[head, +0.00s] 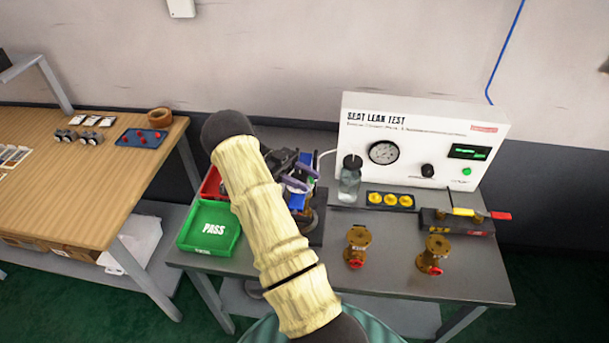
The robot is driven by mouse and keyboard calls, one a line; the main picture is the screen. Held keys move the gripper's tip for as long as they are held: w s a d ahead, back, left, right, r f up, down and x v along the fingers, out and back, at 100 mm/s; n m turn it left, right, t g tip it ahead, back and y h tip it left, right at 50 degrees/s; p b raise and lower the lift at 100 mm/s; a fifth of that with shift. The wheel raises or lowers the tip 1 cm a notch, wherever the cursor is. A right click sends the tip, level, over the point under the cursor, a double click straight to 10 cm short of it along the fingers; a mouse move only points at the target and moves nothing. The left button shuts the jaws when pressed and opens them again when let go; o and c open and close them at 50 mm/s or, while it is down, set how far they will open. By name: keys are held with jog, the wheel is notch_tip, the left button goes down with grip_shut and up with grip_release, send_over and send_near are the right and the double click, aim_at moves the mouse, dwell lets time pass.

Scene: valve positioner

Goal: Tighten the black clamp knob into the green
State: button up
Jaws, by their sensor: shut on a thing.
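My gripper (299,174) is at the valve fixture (311,222) on the grey test bench, just right of the green tray. It is shut on what seems to be the black clamp knob. The knob itself is hidden by the gripper and my pale arm, so its angle cannot be told. The fixture has a blue part beneath the gripper and a dark base, and my arm covers its left side.
A green PASS tray (209,229) and a partly hidden red tray (210,184) stand left of the fixture. A bottle (349,180), the white SEAT LEAK TEST box (424,139) and two brass valves (357,247) stand to its right. A wooden table (95,190) is far left.

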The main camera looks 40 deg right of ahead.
jog(key=shift+r+m+y+p, duration=0.15)
jog(key=shift+m+y+p, duration=0.5)
jog(key=shift+y, duration=0.25)
jog(key=o, duration=1)
jog(key=shift+c, duration=0.2)
jog(key=shift+a, duration=0.1)
